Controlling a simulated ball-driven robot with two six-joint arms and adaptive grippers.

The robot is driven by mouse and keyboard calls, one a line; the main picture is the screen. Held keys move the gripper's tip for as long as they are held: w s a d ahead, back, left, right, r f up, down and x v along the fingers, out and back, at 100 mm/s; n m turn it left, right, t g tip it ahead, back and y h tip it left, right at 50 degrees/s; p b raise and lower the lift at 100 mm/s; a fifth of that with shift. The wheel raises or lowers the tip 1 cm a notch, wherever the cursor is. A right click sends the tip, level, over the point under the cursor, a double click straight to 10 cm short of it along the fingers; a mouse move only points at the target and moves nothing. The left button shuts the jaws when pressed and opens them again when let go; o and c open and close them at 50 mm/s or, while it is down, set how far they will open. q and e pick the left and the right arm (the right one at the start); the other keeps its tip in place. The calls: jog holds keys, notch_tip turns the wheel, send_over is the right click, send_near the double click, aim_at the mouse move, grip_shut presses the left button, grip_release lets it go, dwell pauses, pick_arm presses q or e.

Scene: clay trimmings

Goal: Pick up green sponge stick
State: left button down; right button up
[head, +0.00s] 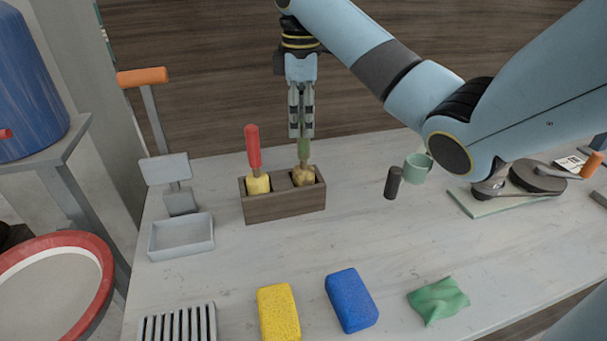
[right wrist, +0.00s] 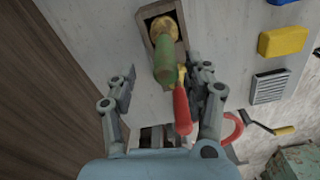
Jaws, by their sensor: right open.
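The green sponge stick (head: 303,155) stands upright in the right slot of a dark wooden holder (head: 285,207), its yellow sponge end down. A red-handled sponge stick (head: 254,150) stands in the left slot. My right gripper (head: 301,132) is open and points down over the green handle. In the right wrist view the green stick (right wrist: 165,62) lies between and beyond the two open fingers (right wrist: 165,85), with no finger seen touching it. The red handle (right wrist: 182,108) shows near the right finger. My left gripper is not in view.
A yellow sponge (head: 279,312), a blue sponge (head: 351,300) and a green cloth (head: 438,299) lie at the table's front. A grey tray (head: 181,237) is left of the holder. A dark cylinder (head: 393,183) and green mug (head: 418,167) stand to the right.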

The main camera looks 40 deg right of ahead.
aim_at(304, 165)
jog(key=f, duration=0.2)
jog(key=f+b, duration=0.1)
jog(key=f, duration=0.1)
jog(key=shift+s, duration=0.4)
jog(key=shift+f, duration=0.25)
grip_shut()
